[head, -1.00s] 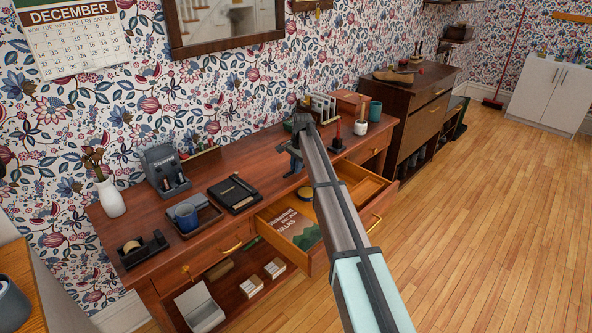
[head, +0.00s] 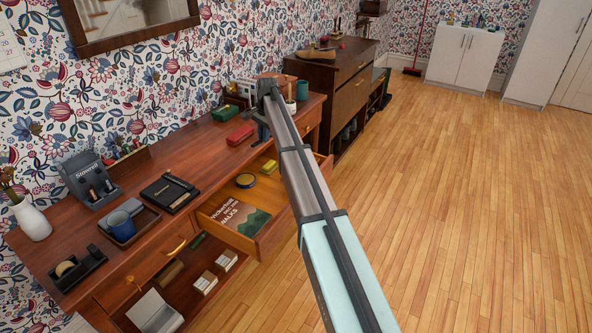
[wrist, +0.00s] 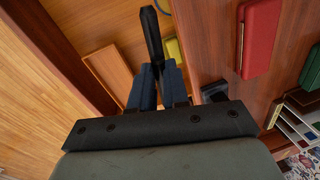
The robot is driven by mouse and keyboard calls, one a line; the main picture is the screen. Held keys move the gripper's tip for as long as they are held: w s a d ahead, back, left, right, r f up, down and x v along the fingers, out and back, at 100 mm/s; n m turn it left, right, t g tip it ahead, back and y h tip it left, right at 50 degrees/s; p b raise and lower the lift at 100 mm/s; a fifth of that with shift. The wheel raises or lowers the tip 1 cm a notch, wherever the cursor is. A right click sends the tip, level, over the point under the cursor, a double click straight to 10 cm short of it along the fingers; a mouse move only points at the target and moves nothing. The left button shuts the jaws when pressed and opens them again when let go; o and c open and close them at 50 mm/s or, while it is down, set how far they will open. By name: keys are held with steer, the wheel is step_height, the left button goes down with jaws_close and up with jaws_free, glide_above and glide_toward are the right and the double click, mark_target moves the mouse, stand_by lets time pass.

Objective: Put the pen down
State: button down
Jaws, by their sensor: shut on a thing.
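My gripper (wrist: 157,72) is shut on a black pen (wrist: 152,32), which sticks out past the blue fingers in the wrist view. In the head view my gripper (head: 262,132) is over the desk, near the back edge of the open drawer; my arm hides the pen there. The wooden desk (head: 150,225) stands along the wall. Its open drawer (head: 268,238) holds a book (head: 236,216), a round tin (head: 246,180) and a yellow thing (head: 270,166).
A red case (head: 240,134) and a green box (head: 224,112) lie left of my gripper. A teal cup (head: 302,90) stands at the far end.

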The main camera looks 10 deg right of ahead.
steer(key=s+d+f+m, duration=0.1)
steer(key=d+f, duration=0.2)
steer(key=d, duration=0.5)
steer(key=s+d+f, duration=0.2)
steer(key=d+f, duration=0.1)
steer(key=d, duration=0.4)
steer(key=shift+w+a+f+n, duration=0.1)
steer(key=shift+f+n, duration=0.35)
steer(key=shift+f, duration=1.2)
steer(key=shift+w+a+f+n, duration=0.15)
steer(key=shift+f+n, duration=0.35)
steer(key=shift+f, duration=1.2)
steer(key=shift+w+f+n, duration=0.1)
steer(key=shift+f+n, duration=0.35)
steer(key=shift+f, duration=1.2)
steer(key=shift+f, duration=0.15)
steer(key=c, duration=1.1)
jaws_free()
step_height(320, 180, up, 12)
steer(key=s+d, duration=0.1)
steer(key=shift+s+d, duration=0.15)
